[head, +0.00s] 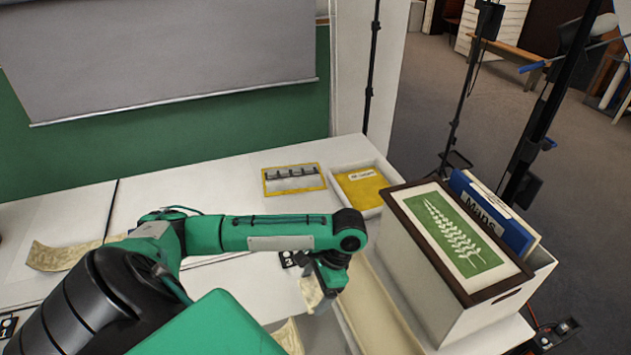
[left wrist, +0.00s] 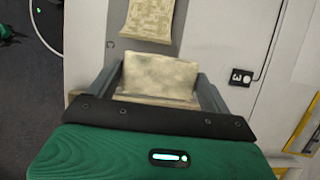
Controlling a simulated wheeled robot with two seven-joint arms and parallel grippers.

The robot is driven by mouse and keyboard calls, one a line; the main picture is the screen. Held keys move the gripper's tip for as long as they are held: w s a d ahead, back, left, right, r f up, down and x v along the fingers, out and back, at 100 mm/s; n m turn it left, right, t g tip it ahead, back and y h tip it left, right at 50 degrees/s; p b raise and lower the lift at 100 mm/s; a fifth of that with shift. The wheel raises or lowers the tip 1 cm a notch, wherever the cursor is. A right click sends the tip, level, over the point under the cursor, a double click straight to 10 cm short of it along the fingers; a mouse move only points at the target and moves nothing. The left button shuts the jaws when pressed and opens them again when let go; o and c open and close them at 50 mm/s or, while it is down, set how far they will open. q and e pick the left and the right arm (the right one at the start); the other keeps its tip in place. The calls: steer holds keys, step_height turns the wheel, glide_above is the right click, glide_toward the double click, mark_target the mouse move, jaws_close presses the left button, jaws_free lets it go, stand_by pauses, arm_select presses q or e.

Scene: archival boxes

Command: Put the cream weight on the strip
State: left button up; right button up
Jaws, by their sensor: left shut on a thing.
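My left gripper (head: 322,285) is shut on the cream weight (head: 310,294), which has a mottled parchment-like surface. In the left wrist view the weight (left wrist: 160,78) sits between the two grey fingers of the gripper (left wrist: 158,88). In the head view one cream piece (head: 62,256) lies curled at the left, and another (head: 289,336) shows partly behind my arm. I cannot tell which is the strip.
A black card marked 3 (head: 288,259) lies near the gripper. A yellow-framed panel (head: 268,181) and a white tray with a yellow folder (head: 362,187) lie farther back. A white box with a fern picture (head: 453,235) stands at right. White table around the card is clear.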

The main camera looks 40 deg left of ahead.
arm_select(q)
steer(key=shift+r, duration=0.6)
steer(key=shift+d, duration=0.1)
steer(key=w+d+r+n+h, duration=0.2)
steer(key=w+d+r+n, duration=0.3)
steer(key=d+r, duration=0.4)
steer(key=d, duration=0.3)
steer(key=shift+w+r+g, duration=0.25)
steer(key=shift+w+g, duration=0.05)
steer(key=shift+a, duration=0.1)
